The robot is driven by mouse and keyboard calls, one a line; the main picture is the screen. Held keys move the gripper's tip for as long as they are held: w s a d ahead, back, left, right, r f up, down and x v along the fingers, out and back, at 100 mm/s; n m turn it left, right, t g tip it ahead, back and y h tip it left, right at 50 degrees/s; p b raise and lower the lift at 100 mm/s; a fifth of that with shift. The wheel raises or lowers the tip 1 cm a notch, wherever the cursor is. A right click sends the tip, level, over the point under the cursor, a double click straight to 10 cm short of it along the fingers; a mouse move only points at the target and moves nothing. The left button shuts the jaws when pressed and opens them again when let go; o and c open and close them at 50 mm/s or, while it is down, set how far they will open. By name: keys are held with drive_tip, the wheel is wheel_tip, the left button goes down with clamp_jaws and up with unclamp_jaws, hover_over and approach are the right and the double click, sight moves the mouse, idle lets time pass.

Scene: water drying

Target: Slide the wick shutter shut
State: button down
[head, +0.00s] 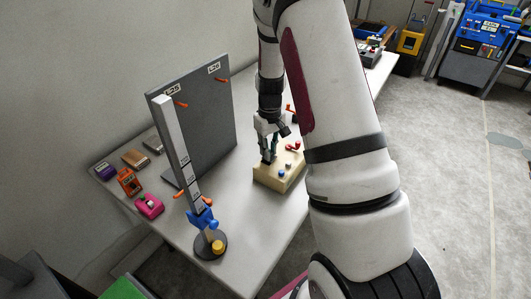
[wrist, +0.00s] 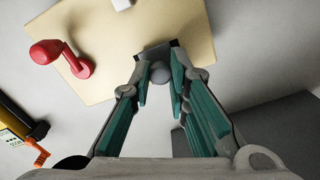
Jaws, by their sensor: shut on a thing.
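My gripper (wrist: 158,78) is shut on a round grey knob (wrist: 160,73) in the wrist view. The knob stands by a small dark grey slider piece (wrist: 155,51) at the edge of the pale wooden base (wrist: 115,65); this looks like the wick shutter. How far the shutter is slid cannot be told. In the head view my gripper (head: 267,152) reaches down to the left side of the wooden base (head: 266,181), and the knob is hidden there.
A red handle (wrist: 72,62) rises from the base beside the gripper. A tall grey panel (head: 205,115) and a white post (head: 176,145) on a round foot stand to the left. Several small coloured items, including a pink one (head: 149,206), lie at the table's left.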

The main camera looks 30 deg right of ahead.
drive_tip(key=shift+d, duration=0.1)
drive_tip(key=c, duration=1.5)
unclamp_jaws()
wheel_tip(320, 180, up, 12)
